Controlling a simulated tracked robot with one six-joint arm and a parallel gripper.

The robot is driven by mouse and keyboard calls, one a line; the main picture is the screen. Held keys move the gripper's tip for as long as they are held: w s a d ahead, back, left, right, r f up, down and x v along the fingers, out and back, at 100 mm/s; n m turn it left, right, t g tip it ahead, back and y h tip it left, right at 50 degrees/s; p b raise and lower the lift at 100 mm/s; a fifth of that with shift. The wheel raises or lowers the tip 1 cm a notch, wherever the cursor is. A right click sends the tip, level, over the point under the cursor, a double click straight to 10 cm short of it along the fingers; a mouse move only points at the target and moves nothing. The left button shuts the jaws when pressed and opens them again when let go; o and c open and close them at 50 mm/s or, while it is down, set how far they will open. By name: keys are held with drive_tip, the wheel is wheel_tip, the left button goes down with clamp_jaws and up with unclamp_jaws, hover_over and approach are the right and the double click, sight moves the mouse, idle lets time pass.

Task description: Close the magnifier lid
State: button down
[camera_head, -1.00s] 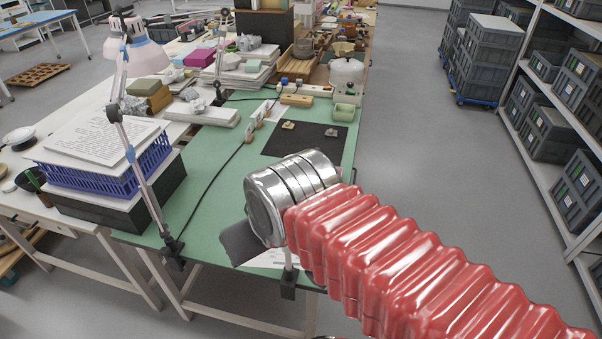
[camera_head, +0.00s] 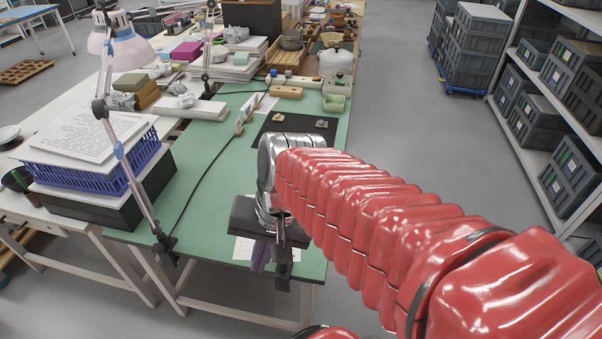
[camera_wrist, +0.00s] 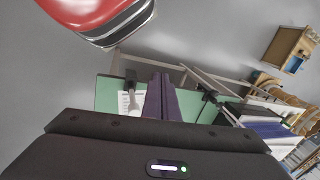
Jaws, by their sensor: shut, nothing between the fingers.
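My gripper (camera_head: 259,264) points down near the front edge of the green table, its dark body and purple fingers showing under my wrist. In the wrist view the purple fingers (camera_wrist: 160,80) are together with nothing between them. A dark clamp (camera_head: 282,270) with a pale post sits on the table's front edge, close to the right of the fingers; it also shows in the wrist view (camera_wrist: 130,80). What the post carries is hidden behind my arm. I cannot make out a magnifier or its lid for certain.
A jointed lamp (camera_head: 122,48) is clamped at the table's front left. A blue basket (camera_head: 85,176) with papers stands left of it. A black mat (camera_head: 296,128) with small sherds lies beyond my wrist. The green tabletop (camera_head: 205,215) left of my gripper is mostly clear.

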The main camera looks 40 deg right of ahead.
drive_tip(key=w+d+f+n+t+y, duration=0.2)
drive_tip(key=d+n+t, duration=0.5)
drive_tip(key=d+n, duration=0.4)
drive_tip(key=w+d+f+n+t+y, duration=0.2)
drive_tip(key=d+n+t+y, duration=0.2)
drive_tip(key=n, duration=1.8)
drive_tip(key=d+t, duration=0.3)
drive_tip(key=d, duration=0.5)
drive_tip(key=shift+w+n+t, duration=0.25)
drive_tip(key=shift+n+t, duration=0.15)
drive_tip(key=shift+w+a+f, duration=0.1)
